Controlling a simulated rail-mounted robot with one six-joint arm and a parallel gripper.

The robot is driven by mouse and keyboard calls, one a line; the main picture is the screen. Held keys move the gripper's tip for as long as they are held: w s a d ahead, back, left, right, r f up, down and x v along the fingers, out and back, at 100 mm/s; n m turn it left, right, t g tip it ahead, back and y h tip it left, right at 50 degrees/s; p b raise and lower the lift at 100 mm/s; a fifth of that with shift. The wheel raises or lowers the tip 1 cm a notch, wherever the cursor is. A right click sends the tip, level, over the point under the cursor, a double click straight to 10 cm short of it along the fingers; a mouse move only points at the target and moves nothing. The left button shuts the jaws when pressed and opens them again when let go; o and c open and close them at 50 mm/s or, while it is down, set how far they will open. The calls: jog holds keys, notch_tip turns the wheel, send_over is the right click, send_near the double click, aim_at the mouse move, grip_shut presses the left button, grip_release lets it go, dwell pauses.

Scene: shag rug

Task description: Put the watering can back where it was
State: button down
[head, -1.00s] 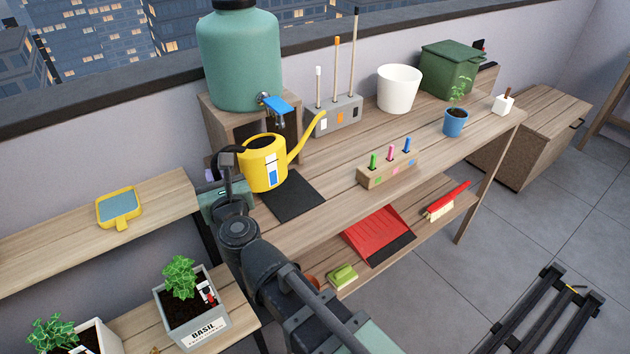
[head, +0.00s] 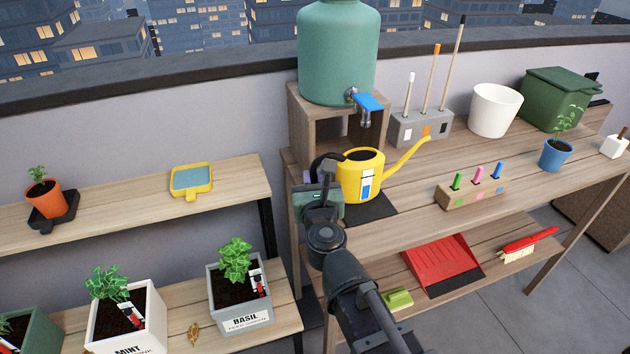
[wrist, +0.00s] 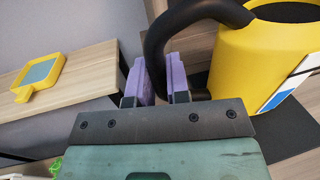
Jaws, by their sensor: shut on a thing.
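The yellow watering can (head: 362,184) is upright at the left end of the wooden bench, its spout pointing right. Its body also fills the right of the wrist view (wrist: 262,62). My gripper (head: 322,178) is at the can's left side, shut on its black handle (wrist: 158,48), which passes between the purple fingers (wrist: 160,78). A black mat (head: 376,212) lies below the can. I cannot tell whether the can's base touches it. The green water tank (head: 336,50) with a blue-lever tap (head: 367,101) stands behind on a wooden box.
The left upper shelf (head: 115,212) holds a yellow-framed tray (head: 191,181) and a terracotta pot (head: 47,197), with bare room between. Planters, including a basil box (head: 240,300), stand below. A pen block (head: 470,192) and grey tool holder (head: 422,128) are right of the can.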

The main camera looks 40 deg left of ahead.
jog(key=shift+f, duration=0.15)
jog(key=c, duration=1.1)
grip_release()
jog(key=shift+r, duration=0.25)
jog(key=v, duration=0.7)
jog(key=shift+s+d+f, duration=0.1)
jog(key=shift+s+d, duration=0.1)
